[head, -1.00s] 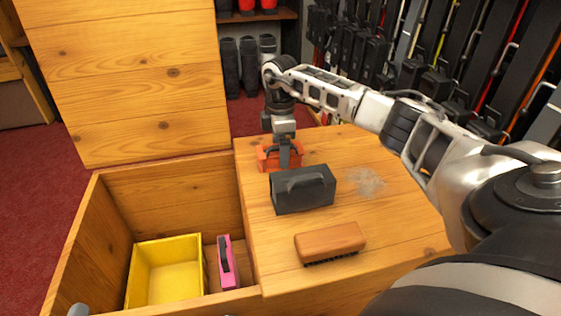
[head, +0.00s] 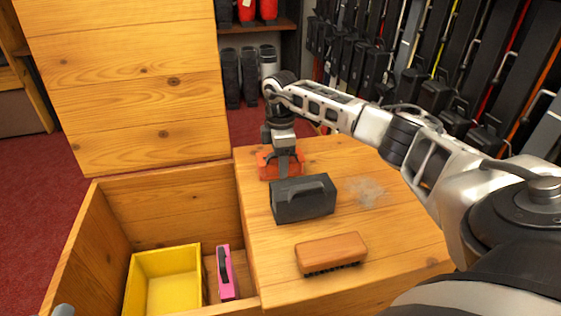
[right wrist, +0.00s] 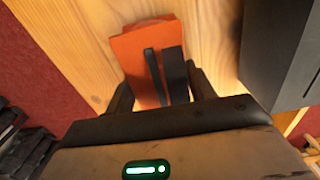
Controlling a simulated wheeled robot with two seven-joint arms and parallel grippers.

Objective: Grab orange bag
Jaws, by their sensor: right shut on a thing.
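The orange bag (head: 268,168) stands on the wooden bench top near its far left corner, behind a dark grey bag. My right gripper (head: 284,172) reaches down onto it from above and hides part of it. In the right wrist view, the orange bag (right wrist: 143,62) lies between the fingers, and its dark handle (right wrist: 165,75) shows there. The right gripper (right wrist: 160,98) is shut on the bag, apparently at the handle. The bag appears to rest on the bench top.
The dark grey bag (head: 303,199) stands just in front of the orange bag. A wooden brush (head: 331,250) lies nearer on the bench top (head: 400,225). The open compartment at left holds a yellow bin (head: 134,285) and a pink item (head: 226,275). A raised wooden lid (head: 130,80) stands behind it.

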